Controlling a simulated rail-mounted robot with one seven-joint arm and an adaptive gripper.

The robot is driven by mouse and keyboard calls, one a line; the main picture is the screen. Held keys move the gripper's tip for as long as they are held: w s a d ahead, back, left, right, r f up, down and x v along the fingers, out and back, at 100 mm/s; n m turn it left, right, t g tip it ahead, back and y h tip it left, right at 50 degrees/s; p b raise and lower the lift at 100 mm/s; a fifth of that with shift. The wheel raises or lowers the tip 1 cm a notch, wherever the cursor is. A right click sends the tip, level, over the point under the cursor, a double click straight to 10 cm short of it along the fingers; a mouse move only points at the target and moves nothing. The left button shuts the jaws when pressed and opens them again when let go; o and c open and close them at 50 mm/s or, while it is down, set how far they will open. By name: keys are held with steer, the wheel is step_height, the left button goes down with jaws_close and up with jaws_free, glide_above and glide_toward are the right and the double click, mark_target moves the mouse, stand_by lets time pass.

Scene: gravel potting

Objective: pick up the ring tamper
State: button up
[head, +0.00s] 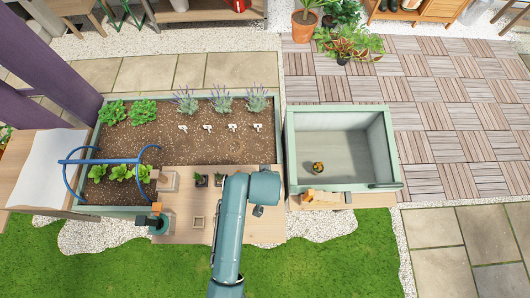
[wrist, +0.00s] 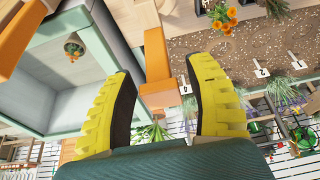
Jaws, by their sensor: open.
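My gripper (wrist: 157,68) is open in the wrist view, its two yellow padded fingers wide apart. An orange, L-shaped piece (wrist: 157,62) shows between the fingers, apart from both pads. It may be the ring tamper's handle, but I see no ring and cannot tell for sure. In the head view my arm covers this area and my fingers do not show. An orange-tan piece (head: 308,196) lies on the wooden ledge in front of the grey-green crate. A teal item with an orange top (head: 157,222) stands at the near left of the worktop.
The crate (head: 290,150) holds a small potted plant (head: 318,168); the plant also shows in the wrist view (wrist: 72,48). The soil bed (head: 190,140) has seedlings and numbered labels. A blue hoop frame (head: 100,161) stands at left. Small pots (head: 200,181) stand on the worktop (head: 185,205).

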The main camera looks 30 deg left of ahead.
steer(key=x, duration=0.3)
steer(key=shift+w+f, duration=0.15)
steer(key=shift+f, duration=0.1)
jaws_close()
